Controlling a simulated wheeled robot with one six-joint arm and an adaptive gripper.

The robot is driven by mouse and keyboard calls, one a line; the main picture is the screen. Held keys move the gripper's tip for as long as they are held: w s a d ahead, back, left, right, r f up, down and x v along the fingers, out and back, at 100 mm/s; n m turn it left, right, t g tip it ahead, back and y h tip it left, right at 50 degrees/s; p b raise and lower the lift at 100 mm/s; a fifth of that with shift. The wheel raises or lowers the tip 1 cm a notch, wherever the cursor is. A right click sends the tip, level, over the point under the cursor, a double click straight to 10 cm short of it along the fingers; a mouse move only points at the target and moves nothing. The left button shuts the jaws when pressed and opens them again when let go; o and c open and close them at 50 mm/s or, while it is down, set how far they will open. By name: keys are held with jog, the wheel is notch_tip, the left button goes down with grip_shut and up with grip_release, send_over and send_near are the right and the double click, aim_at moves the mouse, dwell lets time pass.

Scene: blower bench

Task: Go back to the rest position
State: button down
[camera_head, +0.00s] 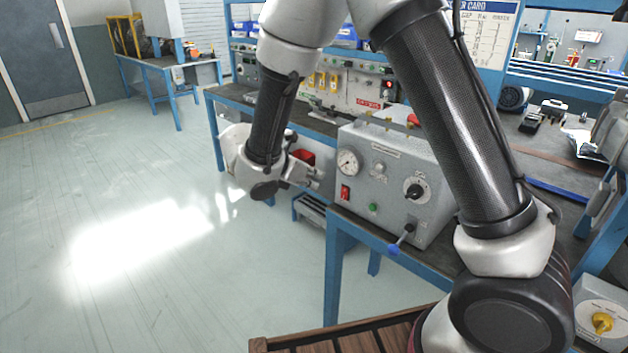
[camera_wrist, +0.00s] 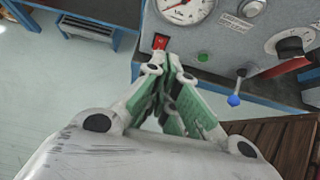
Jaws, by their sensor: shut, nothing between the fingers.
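My gripper (camera_head: 312,178) is shut and empty. In the head view it hangs in front of the left side of the grey blower control box (camera_head: 432,165), apart from it as far as I can tell. In the wrist view the closed fingers (camera_wrist: 172,62) point toward the red switch (camera_wrist: 160,41) under the dial gauge (camera_wrist: 186,8). The box also carries a black knob (camera_head: 413,191), a green button (camera_head: 372,207) and a blue-tipped lever (camera_head: 394,248). My arm hides part of the bench behind it.
The box stands on a blue-framed workbench (camera_head: 338,225). A slatted wooden surface (camera_head: 345,342) lies low at the front. A grey step (camera_head: 309,208) stands under the bench. Open floor (camera_head: 130,240) stretches to the left. Another blue bench (camera_head: 165,62) stands at the back left.

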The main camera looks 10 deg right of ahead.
jog(key=s+d+r+m+y, duration=0.3)
jog(key=s+d+r+m, duration=0.3)
jog(key=s+d+m, duration=0.1)
jog(key=s+d+r+m+y, duration=0.3)
jog(key=s+d+r+m, duration=0.2)
jog(key=s+d+m, duration=0.2)
jog(key=s+d+r+m+g+y, duration=0.1)
jog(key=s+d+r+m+y, duration=0.1)
jog(key=s+d+r+m, duration=0.4)
jog(key=s+d+m, duration=0.1)
jog(key=s+m, duration=0.3)
jog(key=s, duration=0.2)
jog(key=shift+s+d+r+m+y, duration=0.2)
jog(key=shift+r+m+y, duration=0.1)
jog(key=shift+y, duration=0.1)
